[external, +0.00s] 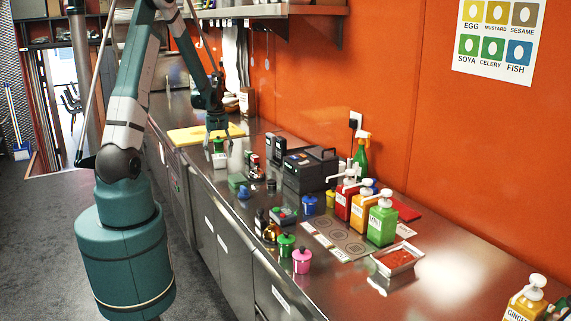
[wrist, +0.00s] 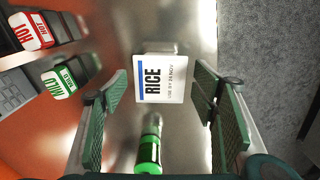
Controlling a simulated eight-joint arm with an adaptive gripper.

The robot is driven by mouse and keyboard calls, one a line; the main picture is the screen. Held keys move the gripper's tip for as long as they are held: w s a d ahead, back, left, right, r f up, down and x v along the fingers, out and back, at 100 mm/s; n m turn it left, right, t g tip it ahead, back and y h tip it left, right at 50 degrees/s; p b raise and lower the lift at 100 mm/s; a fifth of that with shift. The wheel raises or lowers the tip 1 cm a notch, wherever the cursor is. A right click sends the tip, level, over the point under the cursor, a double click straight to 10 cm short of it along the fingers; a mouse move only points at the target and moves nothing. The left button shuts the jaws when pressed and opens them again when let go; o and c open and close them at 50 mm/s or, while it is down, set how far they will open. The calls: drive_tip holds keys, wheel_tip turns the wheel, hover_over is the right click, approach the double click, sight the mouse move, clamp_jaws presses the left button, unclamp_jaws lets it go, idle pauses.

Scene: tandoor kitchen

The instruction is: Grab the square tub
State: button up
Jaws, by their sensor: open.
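A white square tub (wrist: 162,97) with a label reading RICE and a blue stripe shows in the wrist view, ahead of my fingers and roughly midway between them. My gripper (wrist: 160,92) is open, with green pads on either side and nothing held. In the external view my gripper (external: 217,126) points down over the far part of the steel counter. A small pale shape (external: 220,160) below it appears to be the tub, but it is too small to be sure. A green bottle (wrist: 149,150) stands close to the tub in the wrist view.
Dark containers labelled HOT (wrist: 30,31) and MILD (wrist: 64,80) stand left in the wrist view. A yellow board (external: 190,136) lies behind my gripper. A black machine (external: 309,170), sauce pumps (external: 382,222) and a red-filled tray (external: 396,258) sit nearer. The right front counter is mostly clear.

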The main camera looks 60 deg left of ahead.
sight(219, 156)
drive_tip(key=shift+f, duration=1.4)
drive_tip(key=c, duration=1.1)
drive_tip(key=shift+o, duration=0.2)
drive_tip(key=shift+r, duration=0.1)
drive_tip(key=shift+r, duration=4.9)
